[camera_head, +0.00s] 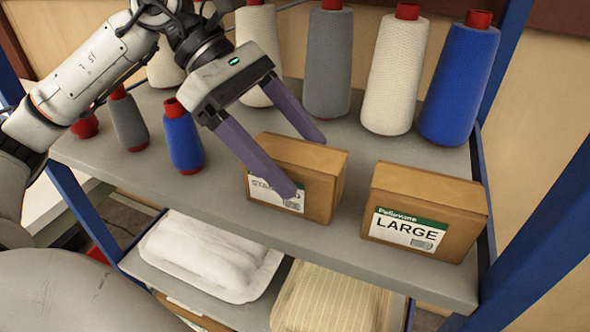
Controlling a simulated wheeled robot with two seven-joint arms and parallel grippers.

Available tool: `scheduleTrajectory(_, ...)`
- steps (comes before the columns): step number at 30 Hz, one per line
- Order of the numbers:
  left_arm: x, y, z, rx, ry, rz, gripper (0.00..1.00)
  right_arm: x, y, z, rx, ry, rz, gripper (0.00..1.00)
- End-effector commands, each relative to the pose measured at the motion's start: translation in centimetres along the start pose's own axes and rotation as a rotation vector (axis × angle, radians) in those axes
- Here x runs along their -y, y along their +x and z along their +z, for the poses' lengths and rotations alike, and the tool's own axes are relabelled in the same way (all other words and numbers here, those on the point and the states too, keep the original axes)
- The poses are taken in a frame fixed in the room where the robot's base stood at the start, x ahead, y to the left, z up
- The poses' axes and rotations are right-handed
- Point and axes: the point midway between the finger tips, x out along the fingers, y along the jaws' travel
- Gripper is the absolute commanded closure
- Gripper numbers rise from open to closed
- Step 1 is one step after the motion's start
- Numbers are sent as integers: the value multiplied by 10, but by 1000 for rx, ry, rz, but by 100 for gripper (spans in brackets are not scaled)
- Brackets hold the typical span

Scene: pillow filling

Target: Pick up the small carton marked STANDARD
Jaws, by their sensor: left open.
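The small brown carton (318,188) stands on the grey shelf near its front edge, in the middle of the head view. Its white label is partly covered by a finger, and only parts of the word STANDARD show. My left gripper (308,166) comes in from the upper left with its two purple fingers apart. One finger passes in front of the label, and the other reaches behind the carton's top. The gripper is open around the carton; I cannot tell whether either finger touches it. My right gripper does not show.
A carton marked LARGE (425,212) stands to the right on the same shelf (230,195). Tall grey, white and blue thread cones (460,85) line the back. Small grey and blue cones (183,140) stand at left. A white pillow (208,255) and a striped one (330,300) lie below.

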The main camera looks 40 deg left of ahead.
Motion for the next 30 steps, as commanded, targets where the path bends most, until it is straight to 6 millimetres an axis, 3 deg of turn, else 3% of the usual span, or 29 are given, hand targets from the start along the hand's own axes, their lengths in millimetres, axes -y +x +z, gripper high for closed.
scheduleTrajectory(8,0,5,0,0,0,0,23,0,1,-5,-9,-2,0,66)
scheduleTrajectory(17,0,5,0,0,0,0,72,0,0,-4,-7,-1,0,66)
scheduleTrajectory(30,0,-2,7,3,2,3,72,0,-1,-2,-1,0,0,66)
